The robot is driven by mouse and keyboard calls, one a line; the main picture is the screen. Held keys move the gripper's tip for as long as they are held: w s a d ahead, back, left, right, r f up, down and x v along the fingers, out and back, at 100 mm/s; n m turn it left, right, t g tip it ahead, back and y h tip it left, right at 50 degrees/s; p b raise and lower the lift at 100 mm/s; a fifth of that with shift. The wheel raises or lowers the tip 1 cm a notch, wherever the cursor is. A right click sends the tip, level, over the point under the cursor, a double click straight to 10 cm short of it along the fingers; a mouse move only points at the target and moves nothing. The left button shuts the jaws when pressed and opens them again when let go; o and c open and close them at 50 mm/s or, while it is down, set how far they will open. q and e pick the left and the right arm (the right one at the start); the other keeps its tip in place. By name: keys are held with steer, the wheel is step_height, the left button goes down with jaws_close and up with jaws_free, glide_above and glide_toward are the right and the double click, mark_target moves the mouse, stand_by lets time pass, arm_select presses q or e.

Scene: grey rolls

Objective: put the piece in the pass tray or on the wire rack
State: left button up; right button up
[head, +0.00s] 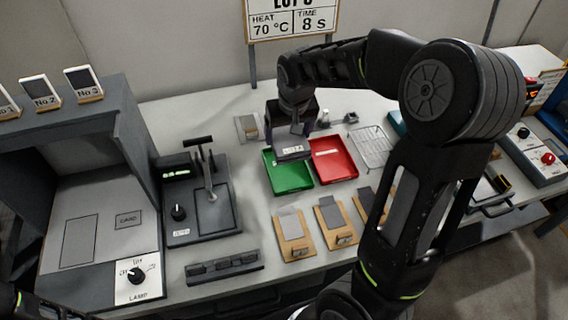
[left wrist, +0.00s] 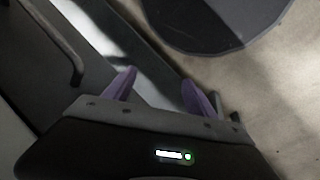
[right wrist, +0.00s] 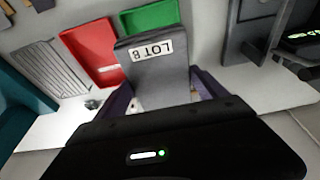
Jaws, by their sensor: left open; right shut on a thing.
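My right gripper (head: 297,128) is shut on a grey piece (right wrist: 158,76) with a white label that begins "LOT". In the head view the piece (head: 292,149) hangs over the back part of the green tray (head: 290,182); its height above the tray is hard to tell. The red tray (head: 334,168) lies right beside the green one. The wire rack (head: 372,147) lies to the right of the red tray and also shows in the right wrist view (right wrist: 52,72). My left gripper (left wrist: 160,95) is open and empty, away from the trays.
Several wooden boards (head: 293,236) with grey swatches lie in front of the trays. A press-like device (head: 202,200) stands left of the green tray. A grey lamp booth (head: 88,200) is at the left. A control box (head: 537,150) sits at the far right.

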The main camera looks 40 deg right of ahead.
steer(key=shift+s+a+p+x, duration=0.1)
steer(key=shift+s+x, duration=0.1)
steer(key=shift+x, duration=0.8)
steer(key=shift+s+a+p+x, duration=0.15)
steer(key=shift+s+x, duration=0.1)
steer(key=shift+x, duration=0.8)
steer(key=shift+s+p+x, duration=0.1)
steer(key=shift+s+x, duration=0.1)
steer(key=shift+x, duration=0.8)
steer(key=shift+f, duration=0.3)
steer(key=shift+f, duration=1.8)
